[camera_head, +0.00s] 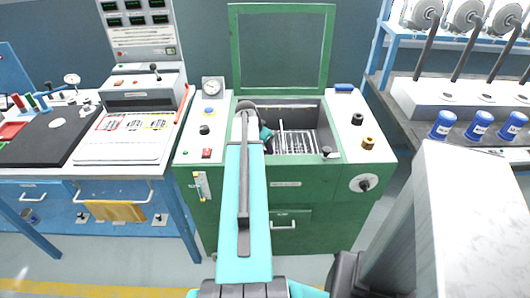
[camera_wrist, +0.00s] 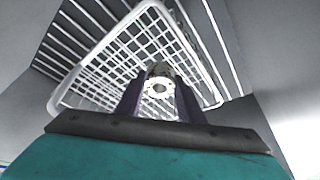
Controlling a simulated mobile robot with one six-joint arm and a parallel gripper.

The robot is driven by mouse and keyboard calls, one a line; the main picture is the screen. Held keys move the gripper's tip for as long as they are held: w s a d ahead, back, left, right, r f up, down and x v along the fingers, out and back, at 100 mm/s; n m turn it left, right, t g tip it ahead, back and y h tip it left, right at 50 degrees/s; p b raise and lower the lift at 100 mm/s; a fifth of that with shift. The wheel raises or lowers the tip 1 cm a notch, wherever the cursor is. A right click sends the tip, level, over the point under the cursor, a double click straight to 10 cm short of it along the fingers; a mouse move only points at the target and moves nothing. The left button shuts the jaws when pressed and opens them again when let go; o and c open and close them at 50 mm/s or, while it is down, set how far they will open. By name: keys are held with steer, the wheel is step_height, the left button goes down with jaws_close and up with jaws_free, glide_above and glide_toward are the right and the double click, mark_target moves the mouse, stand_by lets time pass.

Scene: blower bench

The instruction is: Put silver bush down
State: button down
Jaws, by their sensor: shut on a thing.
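The silver bush (camera_wrist: 167,85) is a small metal ring with a hole, seen nearly end-on in the wrist view. My gripper (camera_wrist: 160,95) is shut on it, with a dark finger on each side. Behind the bush in that view is a white wire basket (camera_wrist: 85,75). The basket also shows in the head view (camera_head: 296,142), inside the open tub of the green machine (camera_head: 283,226). I cannot tell how far the bush is above the basket. In the head view my arm hides the bush and the gripper's fingertips.
The tub's raised green lid (camera_head: 281,50) stands behind it, and grey tub walls (camera_wrist: 222,45) surround the basket. A knob panel (camera_head: 354,125) flanks the tub on the right. A blue bench (camera_head: 95,195) stands left; several blue cups (camera_head: 479,124) stand on the right bench.

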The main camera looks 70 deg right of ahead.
steer(key=shift+f, duration=1.25)
steer(key=shift+f, duration=0.2)
steer(key=c, duration=1.2)
jaws_free()
steer(key=shift+r, duration=0.25)
steer(key=v, duration=1.2)
steer(key=shift+b, duration=0.4)
